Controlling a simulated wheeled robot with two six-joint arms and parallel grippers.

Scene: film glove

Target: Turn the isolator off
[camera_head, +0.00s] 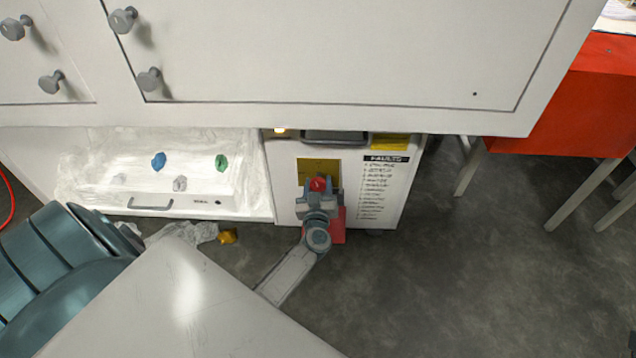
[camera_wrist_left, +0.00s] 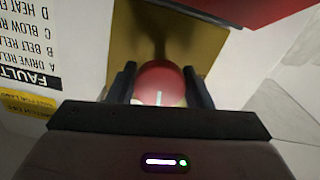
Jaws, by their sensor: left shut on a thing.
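The isolator is a round red knob (camera_head: 318,184) with a pale line on its face, on a yellow plate (camera_head: 319,166) on the front of a white cabinet. My left gripper (camera_head: 319,195) reaches it from the front and covers part of the plate. In the left wrist view the red knob (camera_wrist_left: 160,84) sits between the two dark fingers of my left gripper (camera_wrist_left: 160,88), which are shut on its sides. The pale line on the knob runs up and down in that view. A red panel (camera_head: 338,222) shows beside the gripper. My right gripper is not in view.
A FAULTS list (camera_head: 384,185) is on the cabinet right of the plate. An open white tray (camera_head: 185,205) with several coloured lumps is at left. A white cupboard (camera_head: 330,50) overhangs above. Clear grey floor (camera_head: 450,270) lies at right.

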